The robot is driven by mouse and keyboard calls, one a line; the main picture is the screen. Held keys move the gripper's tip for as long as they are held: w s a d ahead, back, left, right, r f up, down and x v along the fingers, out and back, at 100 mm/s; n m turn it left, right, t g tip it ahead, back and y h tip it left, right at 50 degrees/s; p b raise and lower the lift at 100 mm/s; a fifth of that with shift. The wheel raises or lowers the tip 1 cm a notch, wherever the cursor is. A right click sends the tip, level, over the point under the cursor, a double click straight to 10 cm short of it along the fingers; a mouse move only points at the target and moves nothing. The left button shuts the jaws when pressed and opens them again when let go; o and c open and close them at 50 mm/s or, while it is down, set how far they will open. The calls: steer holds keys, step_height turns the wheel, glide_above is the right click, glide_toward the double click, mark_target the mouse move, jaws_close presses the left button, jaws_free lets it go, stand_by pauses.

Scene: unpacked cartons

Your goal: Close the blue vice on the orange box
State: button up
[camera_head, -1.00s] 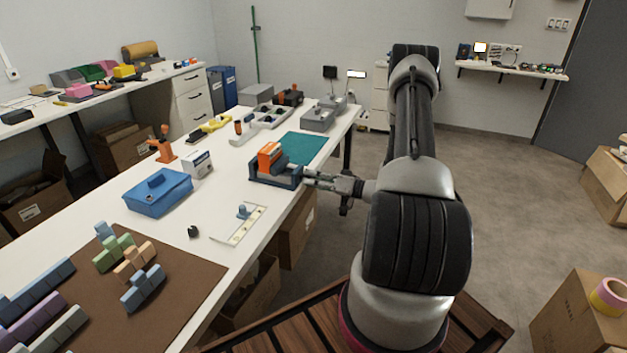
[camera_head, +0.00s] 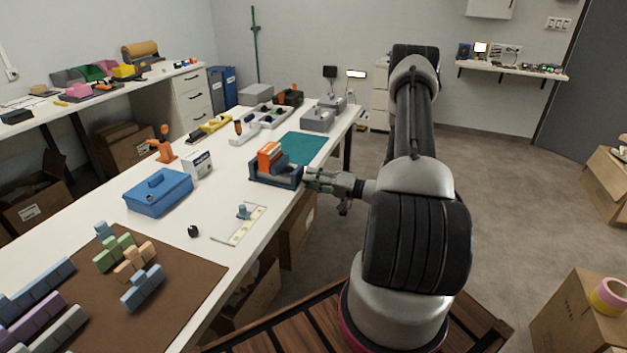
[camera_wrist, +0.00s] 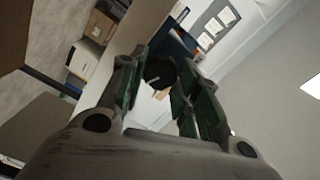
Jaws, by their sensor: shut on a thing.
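The blue vice (camera_head: 262,173) stands near the right edge of the white table. The orange box (camera_head: 270,154) sits upright between its jaws; I cannot tell whether both jaws touch it. My gripper (camera_head: 310,180) reaches in from the right at the vice's near right end, beside the table edge. In the wrist view its green-padded fingers are around a dark round knob (camera_wrist: 160,71), which appears to be the vice's handle. A blue part of the vice (camera_wrist: 180,46) shows just beyond the knob. The handle is mostly hidden by the fingers in the head view.
A teal mat (camera_head: 303,148) lies behind the vice. A cardboard box (camera_head: 298,228) stands below the table edge.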

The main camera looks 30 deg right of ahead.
steer(key=shift+s+a+f+m, duration=0.1)
steer(key=shift+f+m, duration=0.05)
steer(key=shift+m, duration=7.75)
steer(key=shift+s+a+f+m, duration=0.1)
steer(key=shift+m, duration=7.8)
steer(key=o, duration=1)
steer(key=shift+d, duration=0.15)
